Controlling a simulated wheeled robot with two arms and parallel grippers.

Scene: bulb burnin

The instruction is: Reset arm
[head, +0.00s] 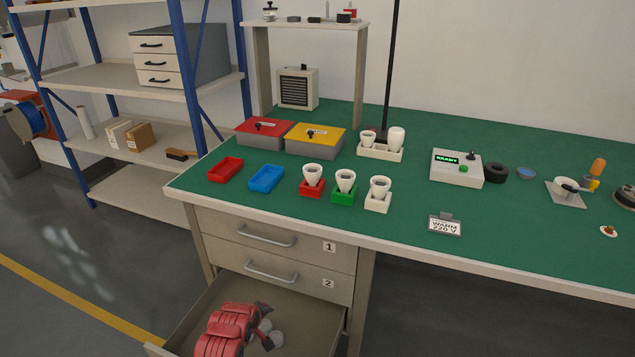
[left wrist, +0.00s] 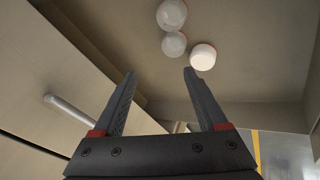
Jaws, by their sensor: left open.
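My left gripper (head: 268,325) is over the open bottom drawer (head: 195,318), with its red arm coming in from below. In the left wrist view the gripper (left wrist: 159,73) has its two fingers spread, with nothing between the tips. White round bulbs (left wrist: 172,14) lie on the drawer floor beyond the fingertips, apart from them. Another pale, rounder-edged piece (left wrist: 203,57) lies beside them. In the head view the bulbs (head: 277,338) are partly hidden by my gripper. My right gripper is not in view.
Two closed drawers with handles (head: 268,236) sit above the open one. The green bench (head: 400,215) holds red and blue trays, several bulbs in coloured holders, a tester box (head: 456,168) and a sign (head: 445,225). A blue-framed shelf (head: 192,100) stands left.

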